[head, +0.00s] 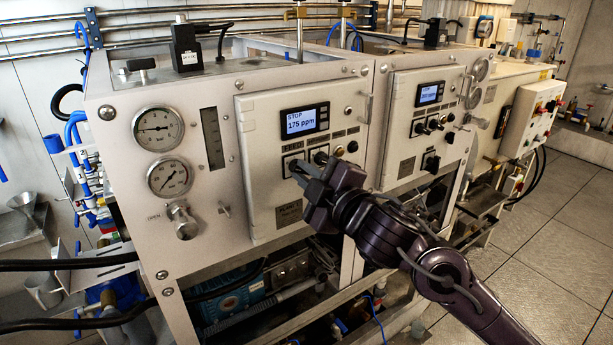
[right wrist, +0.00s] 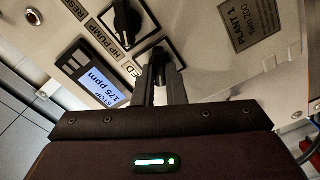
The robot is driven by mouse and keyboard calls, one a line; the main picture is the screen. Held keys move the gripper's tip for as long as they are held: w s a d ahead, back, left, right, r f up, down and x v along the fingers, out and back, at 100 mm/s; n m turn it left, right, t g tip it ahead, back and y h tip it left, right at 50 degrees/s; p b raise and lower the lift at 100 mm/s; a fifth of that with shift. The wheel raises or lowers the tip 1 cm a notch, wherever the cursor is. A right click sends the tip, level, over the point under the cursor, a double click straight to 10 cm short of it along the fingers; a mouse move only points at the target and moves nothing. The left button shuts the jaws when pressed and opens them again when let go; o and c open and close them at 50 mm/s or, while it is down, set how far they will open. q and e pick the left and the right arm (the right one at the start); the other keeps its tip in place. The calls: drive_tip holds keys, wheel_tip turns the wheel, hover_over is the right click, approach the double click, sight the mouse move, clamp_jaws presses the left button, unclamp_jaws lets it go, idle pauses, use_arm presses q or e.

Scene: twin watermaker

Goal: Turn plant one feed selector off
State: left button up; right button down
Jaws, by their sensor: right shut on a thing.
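The plant one panel (head: 262,190) is a cream door with a lit display (head: 301,121) reading STOP and 175 ppm. My right gripper (head: 303,170) is at the left selector below the display and covers most of it in the head view. In the right wrist view, the gripper (right wrist: 160,90) is shut on the black feed selector knob (right wrist: 158,62), whose label shows only "ED". The knob's exact setting is hard to tell. The HP pump selector (right wrist: 127,20) sits beside it, clear of the fingers. My left gripper is not in view.
A plate reading PLANT 1 (right wrist: 250,28) is on the same panel. Two round gauges (head: 158,129) and a valve knob (head: 183,220) are to the left. A second panel (head: 412,125) with its own display and selectors stands to the right. Tiled floor (head: 560,235) is open at right.

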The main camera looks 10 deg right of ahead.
idle(0.3)
drive_tip(key=c, duration=1.5)
unclamp_jaws()
drive_tip(key=shift+s+d+f, duration=0.1)
drive_tip(key=shift+s+d, duration=0.1)
drive_tip(key=shift+s, duration=0.3)
drive_tip(key=b+v, duration=0.1)
drive_tip(key=v, duration=0.5)
drive_tip(key=shift+s, duration=0.4)
